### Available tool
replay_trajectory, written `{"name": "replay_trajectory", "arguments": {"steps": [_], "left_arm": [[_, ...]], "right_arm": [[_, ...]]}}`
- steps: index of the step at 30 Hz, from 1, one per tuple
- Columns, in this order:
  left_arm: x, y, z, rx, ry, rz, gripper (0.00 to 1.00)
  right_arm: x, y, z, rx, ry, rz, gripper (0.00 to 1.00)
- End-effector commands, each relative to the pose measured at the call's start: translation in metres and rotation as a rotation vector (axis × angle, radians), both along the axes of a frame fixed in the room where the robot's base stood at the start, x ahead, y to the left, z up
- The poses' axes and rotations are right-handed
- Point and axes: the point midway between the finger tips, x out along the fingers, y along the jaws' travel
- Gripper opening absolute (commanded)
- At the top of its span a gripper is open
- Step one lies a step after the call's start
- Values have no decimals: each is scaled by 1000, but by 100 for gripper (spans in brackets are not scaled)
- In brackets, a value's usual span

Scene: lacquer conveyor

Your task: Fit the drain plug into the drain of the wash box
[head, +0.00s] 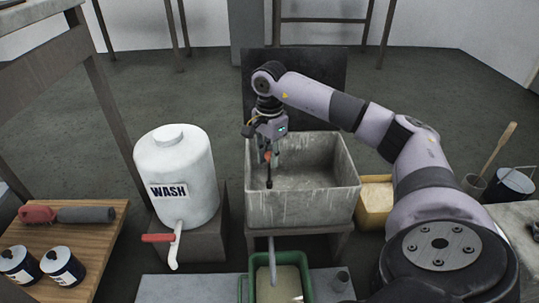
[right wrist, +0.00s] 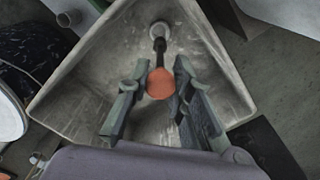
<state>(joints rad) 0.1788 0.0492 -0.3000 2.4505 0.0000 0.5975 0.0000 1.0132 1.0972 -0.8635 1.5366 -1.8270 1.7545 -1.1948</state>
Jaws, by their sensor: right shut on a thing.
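The wash box (head: 345,190) is a grey, stained open basin in the middle of the head view. My right gripper (head: 268,156) hangs over its left part, shut on the drain plug (head: 269,176). The plug has an orange ball on a dark stem, and the stem points down. In the right wrist view the orange ball (right wrist: 160,84) sits between the fingers. The stem's dark end overlaps the near edge of the pale round drain (right wrist: 160,29). I cannot tell whether they touch. The drain does not show clearly in the head view. My left gripper is out of view.
A white WASH jug (head: 178,165) with a red-handled tap stands left of the box. A green-rimmed tub (head: 243,290) sits below in front. A yellow container (head: 376,200) is at the right. A wooden table (head: 85,240) with cans and a roller is at left.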

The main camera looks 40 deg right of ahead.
Motion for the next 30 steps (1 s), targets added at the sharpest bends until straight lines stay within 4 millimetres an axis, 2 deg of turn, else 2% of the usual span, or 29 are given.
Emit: {"name": "replay_trajectory", "arguments": {"steps": [17, 19, 30], "left_arm": [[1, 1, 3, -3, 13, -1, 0], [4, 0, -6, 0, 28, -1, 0], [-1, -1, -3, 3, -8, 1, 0]], "right_arm": [[-1, 0, 2, 0, 3, -6, 0], [-1, 1, -6, 0, 3, -7, 0], [0, 1, -39, 0, 2, -7, 0]]}}
